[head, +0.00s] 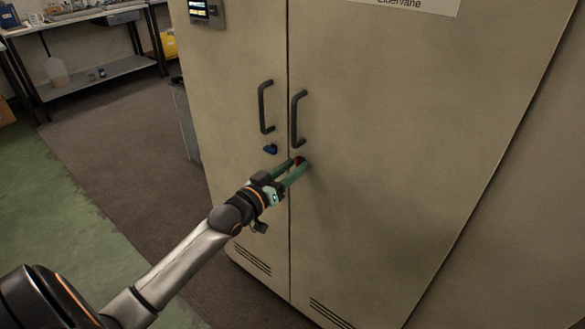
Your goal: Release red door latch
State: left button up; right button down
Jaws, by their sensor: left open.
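The red door latch (299,160) is a small red piece on the right door of the beige cabinet (400,150), below its handle. My left gripper (298,167) has its green fingers open right at the latch, one on each side of it as far as I can see. The fingers partly hide the latch, and I cannot tell whether they touch it. My right gripper is not in view.
Two dark handles, the left one (265,107) and the right one (298,118), stick out above the latches. Both doors look closed. A control panel (207,12) is at the upper left. A workbench (95,70) stands at the back left.

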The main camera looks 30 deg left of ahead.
pick_arm(q)
jog(key=shift+c, duration=0.2)
grip_shut()
dwell(0.3)
